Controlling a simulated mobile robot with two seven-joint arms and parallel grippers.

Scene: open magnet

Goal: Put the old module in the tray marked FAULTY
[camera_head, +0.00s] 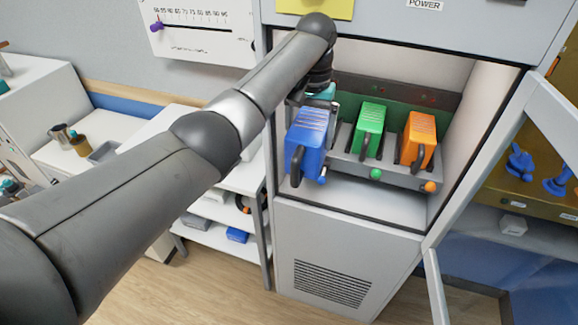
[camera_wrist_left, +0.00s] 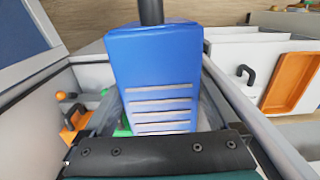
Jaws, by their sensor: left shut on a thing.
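A blue module (camera_head: 308,138) with white slots and a dark handle is at the left of the open cabinet (camera_head: 350,232). My left gripper (camera_head: 320,96) is shut on it from above and behind. In the wrist view the blue module (camera_wrist_left: 155,75) fills the middle, with the dark gripper edge (camera_wrist_left: 150,155) against it. The module sits forward of the green module (camera_head: 369,130) and the orange module (camera_head: 417,138); I cannot tell whether it is fully clear of the rack (camera_head: 392,172). No tray marked FAULTY is readable. My right gripper is out of view.
The cabinet's open door (camera_head: 550,120) stands at the right, and the cabinet side walls are close to the module. A white shelf cart (camera_head: 240,180) stands left of the cabinet. An orange tray (camera_wrist_left: 292,82) lies at the right of the wrist view.

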